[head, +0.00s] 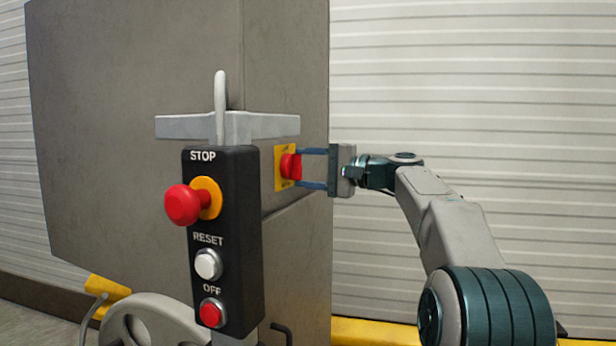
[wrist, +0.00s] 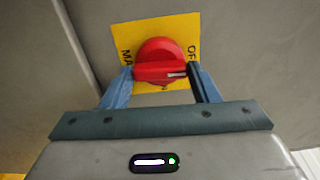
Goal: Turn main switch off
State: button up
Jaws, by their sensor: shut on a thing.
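The main switch (head: 291,167) is a red rotary knob on a yellow plate (head: 279,183) on the side of the grey cabinet. In the wrist view the red knob (wrist: 159,58) has a horizontal grip bar with a white mark at its right end. The yellow plate (wrist: 185,28) shows partly hidden letters on both sides of the knob. My gripper (head: 299,169) reaches in from the right. Its two blue fingers (wrist: 160,76) are shut on the knob's bar, one at each end.
A black control box (head: 222,250) with a red STOP button (head: 183,205), a white RESET button (head: 208,264) and a red OFF button (head: 212,313) stands in front of the grey cabinet (head: 130,110). A grey bracket (head: 180,127) is above it. A ribbed wall (head: 480,110) is behind my arm.

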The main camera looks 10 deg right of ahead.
jog(key=shift+n, duration=0.4)
jog(key=o, duration=1)
jog(key=shift+d, duration=0.1)
jog(key=b+v, duration=0.1)
jog(key=v, duration=1.2)
jog(key=shift+s+d, duration=0.25)
